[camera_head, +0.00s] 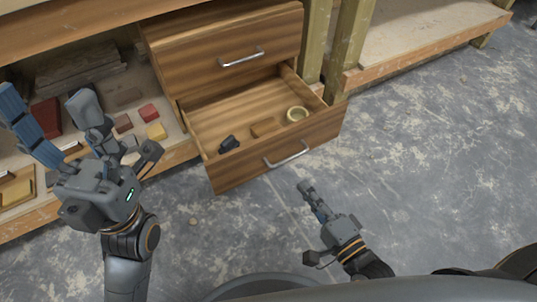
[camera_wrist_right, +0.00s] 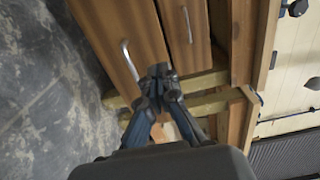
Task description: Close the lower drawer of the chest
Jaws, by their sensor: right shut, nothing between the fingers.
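The chest has two wooden drawers with metal bar handles. The lower drawer (camera_head: 225,176) is pulled well out. Its handle (camera_head: 287,154) is on the front, and the open box shows from above. The upper drawer (camera_head: 225,62) is set back above it. In the right wrist view the lower drawer's front (camera_wrist_right: 112,30) and the upper drawer's front (camera_wrist_right: 182,50) stand side by side. My right gripper (camera_head: 306,187) is shut and empty, in front of the lower drawer's handle and apart from it. My left gripper (camera_head: 46,94) is open, by the shelf to the left.
Several coloured blocks lie on the left shelf (camera_head: 178,146). Wooden posts (camera_head: 349,40) stand right of the chest. The concrete floor (camera_head: 430,170) is clear at the right.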

